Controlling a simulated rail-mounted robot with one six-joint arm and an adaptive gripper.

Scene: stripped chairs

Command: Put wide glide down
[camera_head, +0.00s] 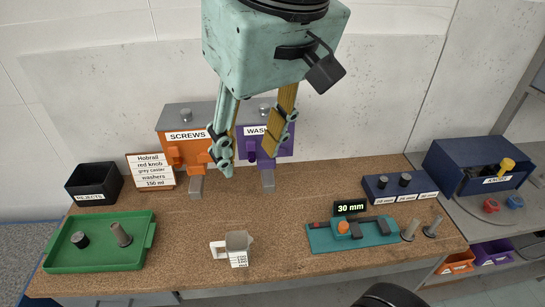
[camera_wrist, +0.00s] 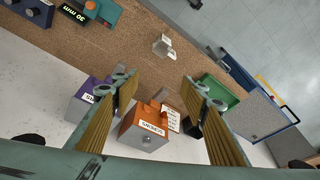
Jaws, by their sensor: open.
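My gripper (camera_head: 247,158) is open and empty, raised above the bench in front of the two dispensers. In the wrist view its fingers (camera_wrist: 157,78) are spread with nothing between them. Two grey glides, a left one (camera_head: 409,230) and a right one (camera_head: 433,227), stand on the bench right of the teal gauge (camera_head: 355,234), whose display reads 30 mm. Another grey stemmed piece (camera_head: 121,235) leans in the green tray (camera_head: 100,262), beside a black piece (camera_head: 80,240). I cannot tell which of these is the wide glide.
An orange screws dispenser (camera_head: 185,135) and a purple washers dispenser (camera_head: 270,143) stand at the back, with a card (camera_head: 150,171) and black rejects bin (camera_head: 94,183) to their left. A measuring cup (camera_head: 237,247) stands front centre. A blue labelled rack (camera_head: 400,188) is right.

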